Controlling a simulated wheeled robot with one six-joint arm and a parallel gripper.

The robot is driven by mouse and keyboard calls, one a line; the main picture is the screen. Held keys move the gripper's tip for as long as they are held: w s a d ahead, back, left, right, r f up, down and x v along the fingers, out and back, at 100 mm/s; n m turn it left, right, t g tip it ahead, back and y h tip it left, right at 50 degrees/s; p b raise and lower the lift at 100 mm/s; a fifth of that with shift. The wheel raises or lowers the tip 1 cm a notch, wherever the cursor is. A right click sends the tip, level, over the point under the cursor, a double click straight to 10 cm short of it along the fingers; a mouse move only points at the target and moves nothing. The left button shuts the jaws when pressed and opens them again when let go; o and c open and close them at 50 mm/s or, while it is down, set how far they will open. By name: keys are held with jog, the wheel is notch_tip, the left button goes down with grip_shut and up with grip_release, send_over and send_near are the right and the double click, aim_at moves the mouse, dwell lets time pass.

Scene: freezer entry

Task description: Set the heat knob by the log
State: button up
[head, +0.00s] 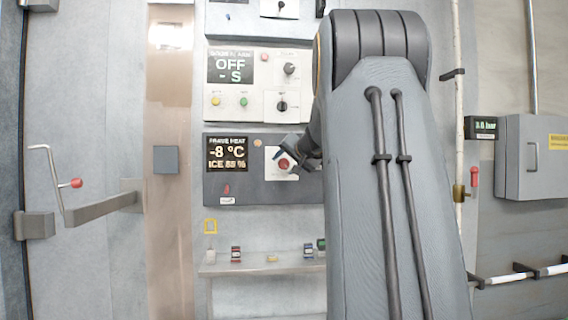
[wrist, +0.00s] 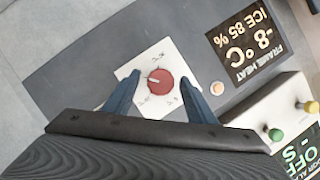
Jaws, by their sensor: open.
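The heat knob (wrist: 160,82) is a red round knob with a pale pointer line, on a white square plate (wrist: 134,68) with small marks around it. In the wrist view it sits between the two blue fingers of my open gripper (wrist: 162,86), with gaps on both sides. In the head view my gripper (head: 290,158) is at the dark frame heat panel (head: 221,185), and the red knob (head: 284,164) shows partly behind it. The display (head: 228,153) reads FRAME HEAT, -8 °C and an ICE percentage; in the wrist view (wrist: 246,47) the ice reads 85 %. No log is recognisable.
Above is a white panel (head: 232,114) with an OFF display, black knobs and yellow and green buttons. A shelf (head: 255,268) with small items is below. A door handle (head: 55,185) projects at left; a grey box (head: 538,157) and pipes are at right.

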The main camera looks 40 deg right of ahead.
jog(key=shift+x, duration=0.95)
jog(key=c, duration=1)
jog(key=shift+w+f+m+b, duration=0.15)
jog(key=shift+m+b, duration=0.15)
jog(key=shift+b, duration=0.4)
jog(key=shift+c, duration=0.2)
jog(key=m+t+b, duration=0.1)
jog(key=b, duration=0.2)
jog(key=shift+f+y+b, duration=0.15)
jog(key=shift+y+b, duration=0.25)
jog(key=m+t+b, duration=0.1)
jog(key=m+b, duration=0.2)
jog(key=b, duration=0.4)
jog(key=shift+y, duration=0.3)
jog(key=m+t+b, duration=0.2)
jog(key=m+b, duration=0.2)
jog(key=b, duration=0.2)
jog(key=m+t+b, duration=0.1)
jog(key=m+b, duration=0.2)
jog(key=b, duration=0.1)
jog(key=shift+r+b, duration=0.25)
jog(key=shift+b, duration=0.05)
jog(key=shift+r+m+h, duration=0.1)
jog(key=shift+m+h, duration=0.2)
jog(key=shift+h, duration=0.2)
